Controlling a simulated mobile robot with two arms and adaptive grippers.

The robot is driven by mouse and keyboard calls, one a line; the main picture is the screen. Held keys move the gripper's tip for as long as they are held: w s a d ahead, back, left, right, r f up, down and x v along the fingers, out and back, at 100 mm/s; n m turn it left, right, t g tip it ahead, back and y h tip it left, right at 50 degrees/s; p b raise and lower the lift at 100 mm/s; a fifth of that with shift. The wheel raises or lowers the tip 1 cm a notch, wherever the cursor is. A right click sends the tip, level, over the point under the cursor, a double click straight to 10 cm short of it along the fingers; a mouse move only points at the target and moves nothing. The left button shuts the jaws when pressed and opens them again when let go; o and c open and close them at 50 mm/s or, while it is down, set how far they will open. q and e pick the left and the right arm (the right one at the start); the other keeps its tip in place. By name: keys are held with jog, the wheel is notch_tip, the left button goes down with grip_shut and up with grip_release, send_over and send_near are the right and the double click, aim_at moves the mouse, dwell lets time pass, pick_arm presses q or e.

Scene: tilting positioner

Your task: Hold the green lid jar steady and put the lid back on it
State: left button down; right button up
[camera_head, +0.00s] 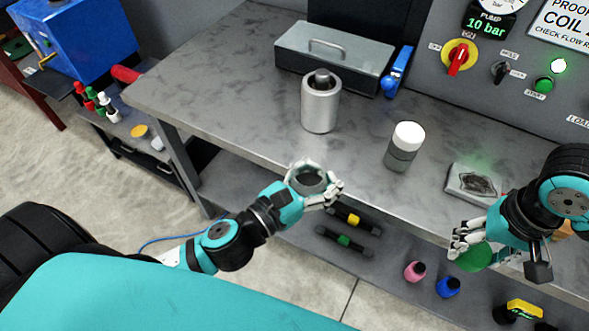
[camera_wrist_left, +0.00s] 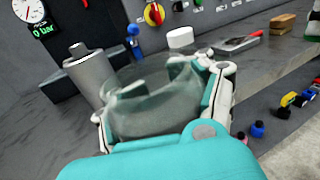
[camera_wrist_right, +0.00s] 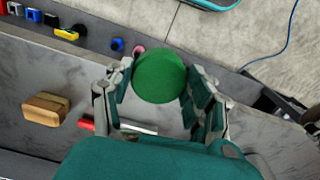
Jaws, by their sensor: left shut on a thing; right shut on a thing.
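My left gripper (camera_head: 318,188) is shut on an open glass jar (camera_head: 308,180) near the table's front edge. The jar also shows in the left wrist view (camera_wrist_left: 150,108), clear and without a lid, between the fingers. My right gripper (camera_head: 470,248) is shut on the round green lid (camera_head: 474,257), to the right of the jar and apart from it, at the front edge. The right wrist view shows the lid (camera_wrist_right: 159,76) between both fingers. In the head view the fingers partly hide the lid.
A metal cylinder (camera_head: 320,108) and a white-capped jar (camera_head: 404,147) stand on the table behind the jar. A grey case (camera_head: 335,58) sits at the back. A flat tray (camera_head: 473,184) lies at right. Bottles and tools lie on the lower shelf (camera_head: 390,240).

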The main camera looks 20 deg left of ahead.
aim_at(308, 188)
pick_arm(q)
jog(key=shift+w+d+r+m+g+h, duration=0.1)
jog(key=shift+w+d+m+g+h, duration=0.25)
jog(key=shift+d+m+g+h, duration=0.4)
jog(key=shift+w+d+m+g+h, duration=0.1)
jog(key=shift+w+d+m+h, duration=0.3)
jog(key=shift+d, duration=0.6)
jog(key=shift+w+d+r+m+g+h, duration=0.1)
jog(key=shift+w+d+m+g+h, duration=0.3)
jog(key=shift+d+h, duration=0.5)
pick_arm(e)
jog(key=w+a+r+n, duration=0.1)
jog(key=a+r, duration=0.6)
jog(key=a, duration=0.6)
jog(key=w+a+r+n, duration=0.1)
jog(key=a+r, duration=0.6)
jog(key=a, duration=0.6)
jog(key=shift+w+a+r+n, duration=0.15)
jog(key=shift+w+a+n, duration=0.05)
jog(key=shift+w+n, duration=0.1)
jog(key=shift+f, duration=2)
jog(key=shift+f, duration=0.85)
